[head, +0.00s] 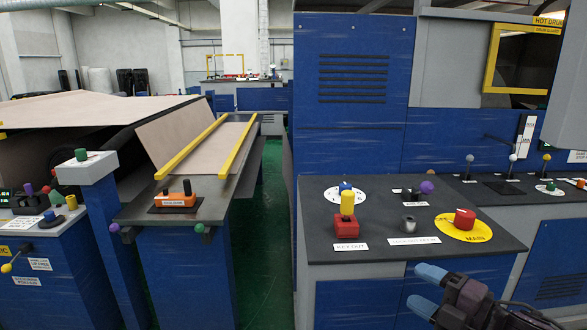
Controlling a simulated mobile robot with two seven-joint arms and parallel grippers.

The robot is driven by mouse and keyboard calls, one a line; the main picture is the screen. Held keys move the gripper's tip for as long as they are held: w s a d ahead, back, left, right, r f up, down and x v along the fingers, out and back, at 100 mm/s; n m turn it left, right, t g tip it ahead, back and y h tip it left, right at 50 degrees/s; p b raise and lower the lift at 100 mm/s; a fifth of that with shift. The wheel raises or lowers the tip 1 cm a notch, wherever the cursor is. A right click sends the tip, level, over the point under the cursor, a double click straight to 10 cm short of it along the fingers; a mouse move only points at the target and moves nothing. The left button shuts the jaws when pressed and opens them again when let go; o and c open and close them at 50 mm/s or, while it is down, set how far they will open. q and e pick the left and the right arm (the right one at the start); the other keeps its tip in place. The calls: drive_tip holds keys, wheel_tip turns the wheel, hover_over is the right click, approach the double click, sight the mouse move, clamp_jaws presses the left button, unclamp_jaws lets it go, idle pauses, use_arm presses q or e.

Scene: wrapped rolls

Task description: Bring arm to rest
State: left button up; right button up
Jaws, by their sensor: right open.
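My right gripper (428,289) comes in at the lower right of the head view. Its two blue-grey fingertips are apart with nothing between them. It is in front of the blue cabinet, below the front edge of the dark control top (330,250), and touches none of the controls that I can see. The rest of the right arm runs out of the picture at the lower right corner. My left gripper does not show.
The control top carries a red block with a yellow knob (348,203), a grey knob (408,224) and a red switch (464,219) on a yellow disc. A green floor aisle (262,240) lies between machines.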

drive_tip(key=s+d+f+m+t+h, duration=0.15)
drive_tip(key=f+m+h, duration=0.25)
drive_tip(key=f+m, duration=0.4)
drive_tip(key=s+d+f+m+h, duration=0.2)
drive_tip(key=s+f+m+h, duration=0.15)
drive_tip(key=f+m, duration=0.45)
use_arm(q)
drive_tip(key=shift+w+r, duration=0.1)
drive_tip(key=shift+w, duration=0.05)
use_arm(e)
drive_tip(key=s+f+m+g+h, duration=0.3)
drive_tip(key=s+f+m, duration=0.5)
drive_tip(key=s+f, duration=0.6)
drive_tip(key=shift+s+d+f+h, duration=0.2)
drive_tip(key=shift+s+d+h, duration=0.15)
drive_tip(key=shift+s+h, duration=0.65)
drive_tip(key=shift+s+y, duration=0.15)
drive_tip(key=shift+y, duration=0.1)
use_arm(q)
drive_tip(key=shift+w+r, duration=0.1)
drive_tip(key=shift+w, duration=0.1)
use_arm(e)
drive_tip(key=shift+o, duration=0.2)
